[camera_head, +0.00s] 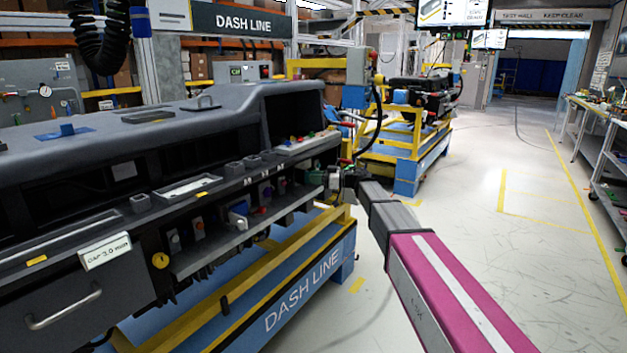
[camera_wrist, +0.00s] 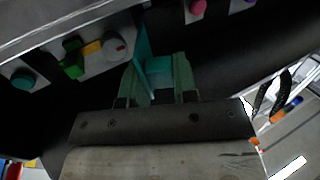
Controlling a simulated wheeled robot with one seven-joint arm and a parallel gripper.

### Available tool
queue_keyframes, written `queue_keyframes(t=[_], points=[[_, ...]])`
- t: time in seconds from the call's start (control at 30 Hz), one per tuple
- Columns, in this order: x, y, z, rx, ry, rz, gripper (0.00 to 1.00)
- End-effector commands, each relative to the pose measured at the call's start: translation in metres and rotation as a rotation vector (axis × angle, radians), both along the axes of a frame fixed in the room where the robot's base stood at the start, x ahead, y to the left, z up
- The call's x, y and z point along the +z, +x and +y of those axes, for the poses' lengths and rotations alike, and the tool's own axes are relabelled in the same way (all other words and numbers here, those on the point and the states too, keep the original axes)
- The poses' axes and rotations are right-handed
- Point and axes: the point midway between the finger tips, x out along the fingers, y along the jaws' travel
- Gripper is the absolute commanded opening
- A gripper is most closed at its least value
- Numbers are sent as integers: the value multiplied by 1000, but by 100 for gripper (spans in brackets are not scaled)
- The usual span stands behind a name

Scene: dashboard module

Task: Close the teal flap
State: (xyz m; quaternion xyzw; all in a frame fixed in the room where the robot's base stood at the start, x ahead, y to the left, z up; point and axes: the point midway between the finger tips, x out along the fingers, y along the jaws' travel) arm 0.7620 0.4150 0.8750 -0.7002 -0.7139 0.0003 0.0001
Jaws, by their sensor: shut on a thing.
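The teal flap (camera_wrist: 153,70) shows in the wrist view as a small upright teal plate under the dark dashboard panel. My gripper (camera_wrist: 160,82) is shut on the teal flap, with one greenish finger on either side of it. The fingers and wrist hide part of the flap. In the head view my gripper (camera_head: 323,180) is at the right end of the dashboard module (camera_head: 215,108), by its front lower edge. The flap cannot be made out clearly there.
The blue and yellow stand (camera_head: 290,290) is below the module. Open floor (camera_head: 480,230) lies right.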

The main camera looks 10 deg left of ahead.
Motion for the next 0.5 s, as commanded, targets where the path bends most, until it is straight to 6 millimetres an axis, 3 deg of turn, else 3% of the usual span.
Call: queue_keyframes(t=[0.5], points=[[-1,25,2,456,-1,-1,3]])
